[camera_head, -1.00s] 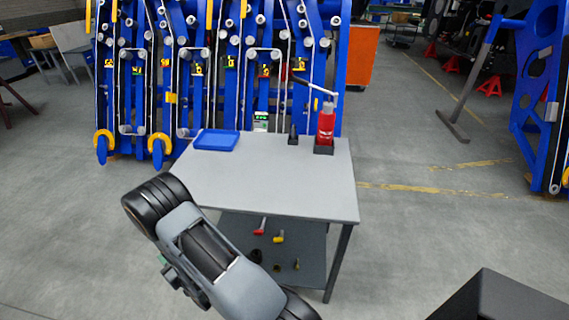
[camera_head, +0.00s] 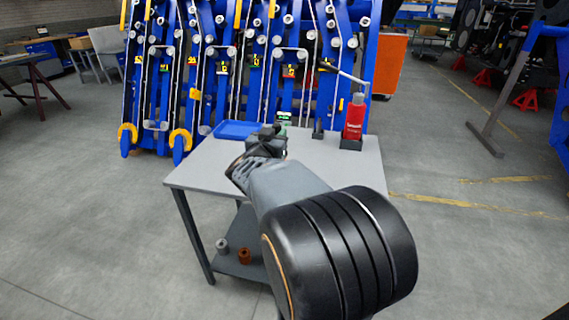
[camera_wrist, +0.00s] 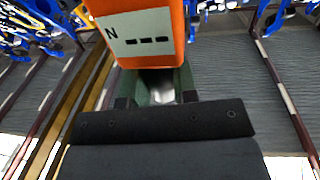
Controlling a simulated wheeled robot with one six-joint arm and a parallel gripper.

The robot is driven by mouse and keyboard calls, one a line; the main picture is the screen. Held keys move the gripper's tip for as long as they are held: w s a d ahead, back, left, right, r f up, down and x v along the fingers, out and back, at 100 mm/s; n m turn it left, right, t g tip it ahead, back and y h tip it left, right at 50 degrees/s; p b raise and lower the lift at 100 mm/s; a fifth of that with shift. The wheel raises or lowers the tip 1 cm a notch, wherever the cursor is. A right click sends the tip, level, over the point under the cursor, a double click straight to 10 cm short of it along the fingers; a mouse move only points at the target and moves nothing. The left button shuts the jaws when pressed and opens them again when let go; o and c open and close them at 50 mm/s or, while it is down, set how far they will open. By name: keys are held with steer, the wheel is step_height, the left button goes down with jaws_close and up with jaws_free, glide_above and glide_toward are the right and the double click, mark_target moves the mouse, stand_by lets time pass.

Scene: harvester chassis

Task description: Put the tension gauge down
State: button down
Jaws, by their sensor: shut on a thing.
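The tension gauge (camera_wrist: 150,50) is orange with a pale display face showing "N" and dashes. It fills the top middle of the wrist view, and my gripper (camera_wrist: 157,88) is shut on its lower end. In the head view my gripper (camera_head: 268,140) is over the far left part of the grey table (camera_head: 335,170), close to the blue tray (camera_head: 238,129). The gauge cannot be made out there, since my arm and gripper block the view. I cannot tell the height of the gauge above the table.
Blue harvester frames (camera_head: 205,75) rise behind the table. The table's right half is largely clear. Small parts (camera_head: 244,256) lie on the lower shelf.

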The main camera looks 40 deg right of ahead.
steer(key=shift+s+d+r, duration=0.2)
steer(key=shift+s, duration=0.2)
steer(key=shift+s+d+r, duration=0.15)
steer(key=shift+s+r, duration=0.05)
steer(key=shift+s, duration=0.15)
steer(key=shift+s+d+r+m+g+b, duration=0.1)
steer(key=shift+s+d+m+g+b, duration=0.1)
steer(key=shift+d+m+g+b, duration=0.15)
steer(key=w+d+f+b, duration=0.5)
steer(key=w+d+f, duration=0.2)
steer(key=d+f, duration=0.3)
steer(key=shift+w+d+f, duration=0.4)
steer(key=shift+f, duration=0.8)
steer(key=shift+f, duration=0.1)
